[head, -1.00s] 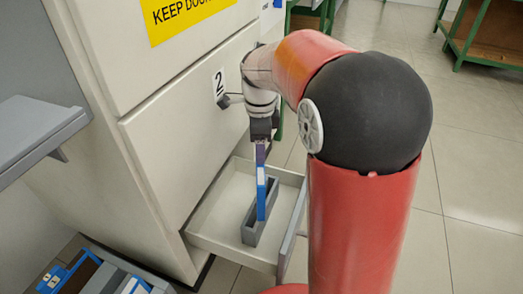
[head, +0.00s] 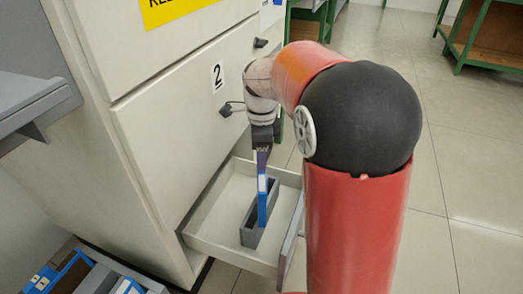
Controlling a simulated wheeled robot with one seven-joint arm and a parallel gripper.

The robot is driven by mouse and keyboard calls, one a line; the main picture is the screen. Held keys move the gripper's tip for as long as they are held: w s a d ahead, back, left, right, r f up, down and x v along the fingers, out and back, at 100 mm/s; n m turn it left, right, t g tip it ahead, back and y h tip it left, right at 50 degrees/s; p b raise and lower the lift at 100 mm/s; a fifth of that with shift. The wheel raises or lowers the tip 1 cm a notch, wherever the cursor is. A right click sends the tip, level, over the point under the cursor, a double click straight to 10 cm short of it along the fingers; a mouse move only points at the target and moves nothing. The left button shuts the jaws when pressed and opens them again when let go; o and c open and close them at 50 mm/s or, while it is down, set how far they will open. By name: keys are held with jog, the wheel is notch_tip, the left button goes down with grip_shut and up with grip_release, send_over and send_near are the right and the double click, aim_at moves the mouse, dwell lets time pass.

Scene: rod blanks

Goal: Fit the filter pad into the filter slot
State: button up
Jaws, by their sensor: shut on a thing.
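The filter pad (head: 262,208) is a thin blue upright piece with a white patch near its top. My gripper (head: 262,166) is shut on its upper end from above. The filter slot (head: 250,238) appears to be the long narrow grey holder standing in the open drawer. The pad's lower end overlaps the slot's opening in this view. I cannot tell how deep it sits or whether it touches the slot's walls. The fingertips are small and partly merge with the pad.
The pale drawer (head: 207,236) is pulled out from the cabinet (head: 160,150) marked 2, with clear floor inside around the slot. A grey shelf (head: 38,105) juts out at left. A bin with blue and grey pieces (head: 85,277) lies at lower left. Green-framed benches (head: 490,45) stand behind.

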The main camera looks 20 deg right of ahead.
jog(key=shift+f, duration=0.2)
jog(key=o, duration=1.3)
jog(key=shift+r, duration=0.15)
notch_tip(320, 180, up, 12)
jog(key=p, duration=0.3)
jog(key=s+r+n+t, duration=0.1)
jog(key=s+r+n, duration=0.1)
jog(key=s+n, duration=0.35)
jog(key=shift+s+f+n+t, duration=0.75)
jog(key=shift+s+f+n, duration=0.15)
jog(key=shift+s+n, duration=1.8)
jog(key=shift+s+f+n+t, duration=0.9)
jog(key=shift+s+n, duration=1.5)
jog(key=shift+s, duration=0.45)
jog(key=shift+s+f+n+t, duration=0.65)
jog(key=shift+s+f+n, duration=0.3)
jog(key=shift+s+n, duration=1.75)
jog(key=shift+s+r, duration=0.1)
